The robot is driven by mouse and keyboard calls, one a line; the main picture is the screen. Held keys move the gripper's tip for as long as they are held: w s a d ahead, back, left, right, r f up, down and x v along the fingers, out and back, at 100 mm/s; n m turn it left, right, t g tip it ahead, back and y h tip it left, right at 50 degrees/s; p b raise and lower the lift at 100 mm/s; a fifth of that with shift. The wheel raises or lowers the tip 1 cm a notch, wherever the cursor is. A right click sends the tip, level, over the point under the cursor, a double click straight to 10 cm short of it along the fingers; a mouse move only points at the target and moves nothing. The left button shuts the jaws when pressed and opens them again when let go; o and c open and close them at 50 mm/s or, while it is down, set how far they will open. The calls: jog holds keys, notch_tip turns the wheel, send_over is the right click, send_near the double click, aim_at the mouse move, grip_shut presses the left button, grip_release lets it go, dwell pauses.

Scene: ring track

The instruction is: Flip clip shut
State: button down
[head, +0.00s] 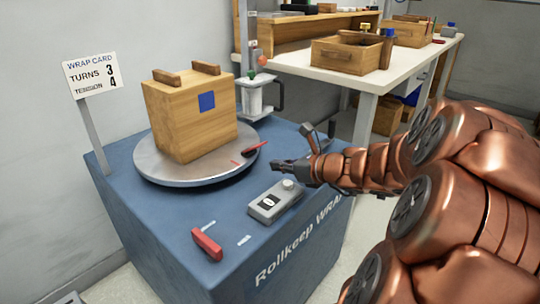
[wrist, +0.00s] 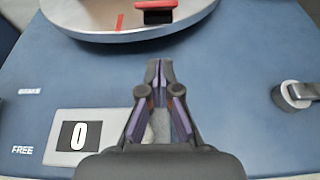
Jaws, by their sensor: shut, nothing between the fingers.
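A small dark clip with a red part (head: 256,148) sits at the near right edge of the round grey turntable (head: 190,174). It also shows at the top of the wrist view (wrist: 156,11), partly cut off; I cannot tell how far open it is. A red line on the turntable lies beside it. My gripper (head: 276,164) is shut and empty, just off the turntable's near right rim. In the wrist view its fingertips (wrist: 160,70) point toward the rim, below and apart from the clip.
A wooden crate (head: 190,120) with a blue square stands on the turntable. A red lever (head: 207,243) is at the front.

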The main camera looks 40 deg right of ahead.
aim_at(255, 147)
jog(key=shift+w+a+r+b, duration=0.2)
jog(key=shift+w+r, duration=0.1)
jog(key=shift+w, duration=0.25)
jog(key=shift+w+a+r+b, duration=0.15)
jog(key=shift+w+r, duration=0.1)
jog(key=shift+w, duration=0.25)
jog(key=shift+w+r, duration=0.55)
jog(key=shift+r, duration=0.35)
jog(key=shift+a+r, duration=0.1)
jog(key=shift+r, duration=0.05)
jog(key=shift+w+r+p, duration=0.1)
jog(key=shift+r+p, duration=0.05)
jog(key=shift+p, duration=0.9)
